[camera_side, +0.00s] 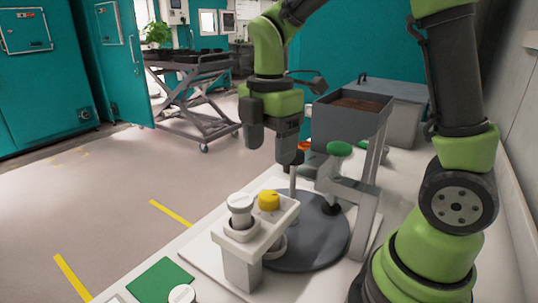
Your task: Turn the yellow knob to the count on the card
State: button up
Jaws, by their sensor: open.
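The yellow knob (269,200) sits on top of a white raised bracket (262,228), beside a white round cap or knob (240,207). My gripper (290,160) is above and a little to the right of the yellow knob, pointing down, apart from it. It is open, though its fingers overlap in this view and the gap is hard to see. No count can be read on any card here. A green flat square (160,282) lies at the front left of the bench; I cannot tell whether it is the card.
A dark round plate (310,238) lies under the bracket. A green knob (339,149) on a white stand and an orange part (304,145) are close to my gripper. A grey bin (345,118) stands behind. A white round piece (182,294) is at the front edge.

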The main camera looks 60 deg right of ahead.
aim_at(269, 195)
notch_tip(269, 195, down, 10)
jog(key=n, duration=0.5)
jog(key=shift+r+n+t, duration=0.2)
jog(key=shift+n+t, duration=0.1)
jog(key=shift+n, duration=0.1)
jog(key=c, duration=0.9)
